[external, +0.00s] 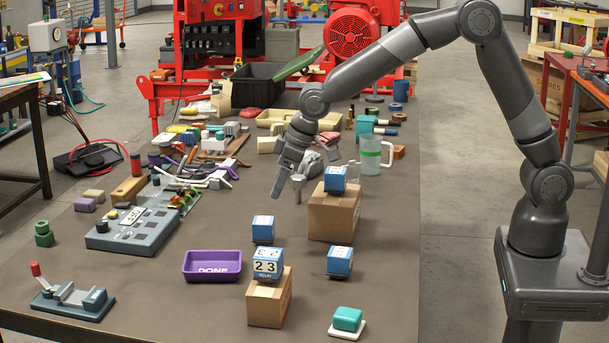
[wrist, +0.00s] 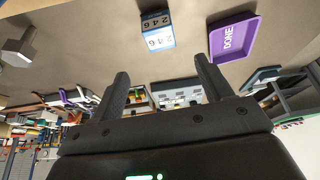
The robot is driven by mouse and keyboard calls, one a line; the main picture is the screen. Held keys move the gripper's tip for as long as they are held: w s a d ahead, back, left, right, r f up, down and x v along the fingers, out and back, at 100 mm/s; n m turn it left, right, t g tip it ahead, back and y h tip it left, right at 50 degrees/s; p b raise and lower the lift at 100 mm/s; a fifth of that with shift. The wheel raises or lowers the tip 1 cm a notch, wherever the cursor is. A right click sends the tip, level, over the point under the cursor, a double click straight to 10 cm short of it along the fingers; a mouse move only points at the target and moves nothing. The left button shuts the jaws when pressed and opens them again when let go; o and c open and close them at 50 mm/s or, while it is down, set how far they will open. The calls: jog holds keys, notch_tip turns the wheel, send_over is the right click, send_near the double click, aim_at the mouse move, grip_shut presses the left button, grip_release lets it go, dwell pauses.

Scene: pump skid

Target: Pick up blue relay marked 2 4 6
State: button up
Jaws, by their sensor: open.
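A blue relay (wrist: 157,30) with a white label reading 2 4 6 stands on the table in the wrist view, beside the purple DONE tray (wrist: 235,38). It looks like the blue relay (external: 263,229) near the tray (external: 212,266) in the external view, where its marking is too small to read. My gripper (external: 288,190) is above the table, beyond and above that relay. Its two fingers (wrist: 163,85) are apart with nothing between them, and the relay is clear of them.
Another blue relay (external: 267,262) showing 2 3 sits on a small cardboard box (external: 268,304). One (external: 335,180) tops a larger box (external: 333,213), and one (external: 340,261) stands on the table. A teal block (external: 347,319) is at the front. Clutter covers the table's far left.

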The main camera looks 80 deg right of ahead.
aim_at(264, 220)
jog(key=x, duration=0.8)
jog(key=shift+w+a+f, duration=0.2)
jog(key=shift+w, duration=0.25)
jog(key=f, duration=0.4)
jog(key=shift+w+d+f, duration=0.1)
jog(key=shift+w+f, duration=0.2)
jog(key=shift+w, duration=0.05)
jog(key=shift+w+f, duration=0.15)
jog(key=shift+f, duration=0.2)
jog(key=shift+c, duration=0.2)
jog(key=c, duration=1.1)
jog(key=shift+r, duration=0.2)
